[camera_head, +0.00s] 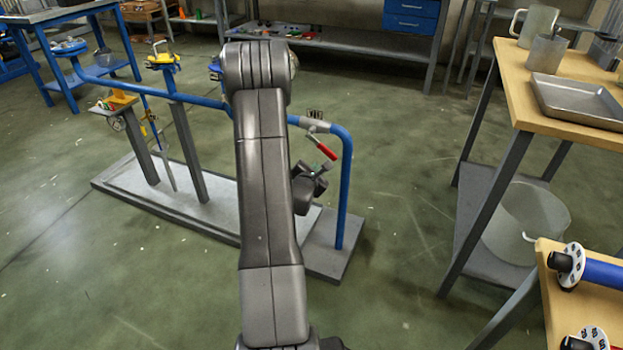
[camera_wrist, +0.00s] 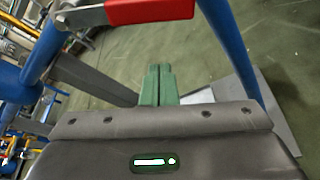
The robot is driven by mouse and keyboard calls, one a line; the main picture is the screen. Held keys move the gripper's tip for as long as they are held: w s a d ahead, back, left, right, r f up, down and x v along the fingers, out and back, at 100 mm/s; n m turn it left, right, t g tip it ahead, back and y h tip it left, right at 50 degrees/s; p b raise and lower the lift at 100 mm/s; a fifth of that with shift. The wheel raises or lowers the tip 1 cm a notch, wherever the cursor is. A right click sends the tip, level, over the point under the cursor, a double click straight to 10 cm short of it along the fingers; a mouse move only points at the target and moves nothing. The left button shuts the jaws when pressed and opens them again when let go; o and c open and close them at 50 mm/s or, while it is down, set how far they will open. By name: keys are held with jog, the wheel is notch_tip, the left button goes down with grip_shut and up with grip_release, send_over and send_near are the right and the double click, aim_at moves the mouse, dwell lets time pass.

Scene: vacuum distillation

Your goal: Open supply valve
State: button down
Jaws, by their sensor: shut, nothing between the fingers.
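A valve with a red lever handle (camera_head: 326,151) sits on the right end of the blue pipe rig, beside the pipe's downward bend. In the wrist view the red handle (camera_wrist: 150,10) lies across the top edge, joined to a grey metal arm. My gripper (camera_head: 327,166) is just below the red handle in the head view, partly hidden behind my arm. Its green fingers (camera_wrist: 158,72) are pressed together and empty in the wrist view, with the handle beyond them. I cannot tell whether they touch the handle.
The blue pipe (camera_head: 347,190) drops to a grey base plate (camera_head: 215,212) on the floor. Yellow-handled valves (camera_head: 162,58) stand further left along the rig. A wooden table (camera_head: 508,85) with a metal tray (camera_head: 580,100) is on the right. Floor between rig and table is clear.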

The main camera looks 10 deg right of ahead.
aim_at(329, 153)
jog(key=d+r+b, duration=0.1)
jog(key=d+r, duration=0.1)
jog(key=r, duration=0.1)
jog(key=shift+d, duration=0.15)
dwell(0.5)
jog(key=r+p, duration=0.1)
jog(key=d+r+p, duration=0.1)
jog(key=s+r+p, duration=0.1)
jog(key=shift+d, duration=0.3)
jog(key=shift+f, duration=0.2)
